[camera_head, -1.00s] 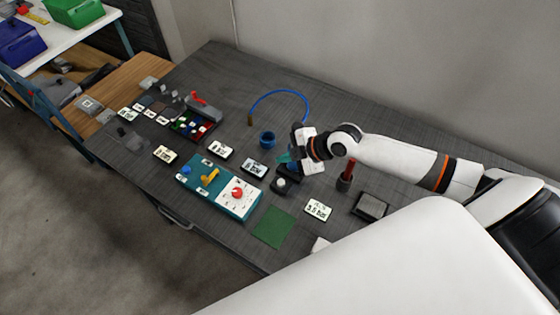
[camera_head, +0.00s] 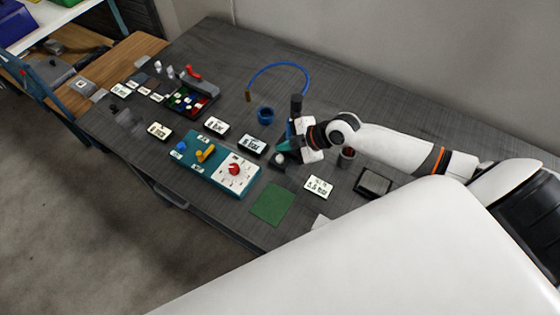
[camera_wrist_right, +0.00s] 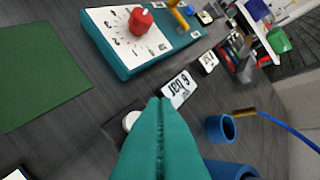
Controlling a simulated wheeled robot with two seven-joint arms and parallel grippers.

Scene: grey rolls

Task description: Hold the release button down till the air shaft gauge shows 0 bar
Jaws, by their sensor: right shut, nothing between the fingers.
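A white round button (camera_head: 279,158) on a dark base sits near the middle of the table; it also shows in the right wrist view (camera_wrist_right: 131,121), partly hidden by my fingers. My right gripper (camera_head: 284,147) has teal fingers, shut and empty, just beside or above the button. In the wrist view my closed fingertips (camera_wrist_right: 160,100) lie right of the button; I cannot tell whether they touch anything. A display plate (camera_head: 252,144) behind the button seems to read 6 bar, also in the wrist view (camera_wrist_right: 180,88). Another display (camera_head: 318,186) is too small to read surely. My left gripper is not in view.
A teal panel (camera_head: 210,172) with a red knob (camera_head: 234,169) and yellow lever (camera_head: 205,153) stands left of the button. A green mat (camera_head: 271,204) lies in front. A blue cup (camera_head: 265,115) and blue hose (camera_head: 280,65) are behind. A dark block (camera_head: 373,183) is at right.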

